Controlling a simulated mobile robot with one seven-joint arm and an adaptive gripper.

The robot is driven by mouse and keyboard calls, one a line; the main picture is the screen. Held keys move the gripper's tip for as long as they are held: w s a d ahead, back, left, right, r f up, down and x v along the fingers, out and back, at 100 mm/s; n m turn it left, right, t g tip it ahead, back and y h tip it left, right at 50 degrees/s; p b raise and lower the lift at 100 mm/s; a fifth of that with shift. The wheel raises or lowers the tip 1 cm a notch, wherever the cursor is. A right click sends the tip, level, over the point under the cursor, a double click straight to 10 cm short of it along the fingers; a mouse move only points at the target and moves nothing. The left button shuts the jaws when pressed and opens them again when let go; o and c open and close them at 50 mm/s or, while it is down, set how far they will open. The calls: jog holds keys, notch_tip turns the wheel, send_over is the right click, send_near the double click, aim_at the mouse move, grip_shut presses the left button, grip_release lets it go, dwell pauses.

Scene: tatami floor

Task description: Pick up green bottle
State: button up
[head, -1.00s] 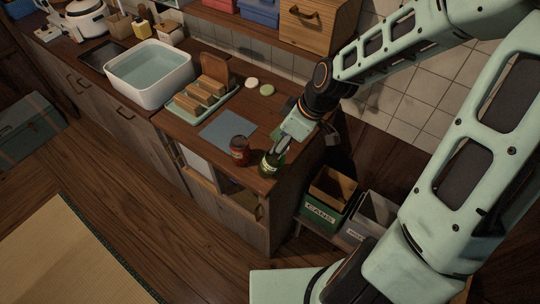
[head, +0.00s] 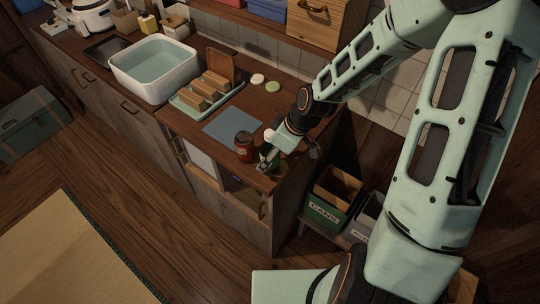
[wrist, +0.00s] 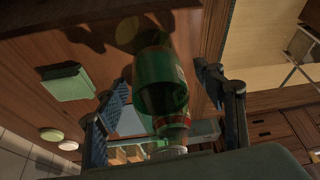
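The green bottle (head: 265,168) stands near the front right corner of the wooden counter, partly hidden by my gripper (head: 270,158) in the head view. In the wrist view the green bottle (wrist: 160,85) lies between the two fingers of my gripper (wrist: 160,82), its pale cap pointing toward the camera. The fingers are spread on either side of the bottle, and a gap shows at least on the right side. The bottle's label is partly visible.
A red jar (head: 244,146) stands just left of the bottle, close to it. A blue-grey mat (head: 231,126) lies behind the jar. A rack (head: 208,93) and white basin (head: 153,70) are farther left. Bins (head: 329,205) stand below the counter's right end.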

jog(key=shift+w+a+f, duration=0.1)
jog(key=shift+a+f, duration=0.05)
jog(key=shift+f, duration=0.3)
jog(key=shift+c, duration=0.6)
jog(key=c, duration=0.9)
jog(key=shift+r, duration=0.15)
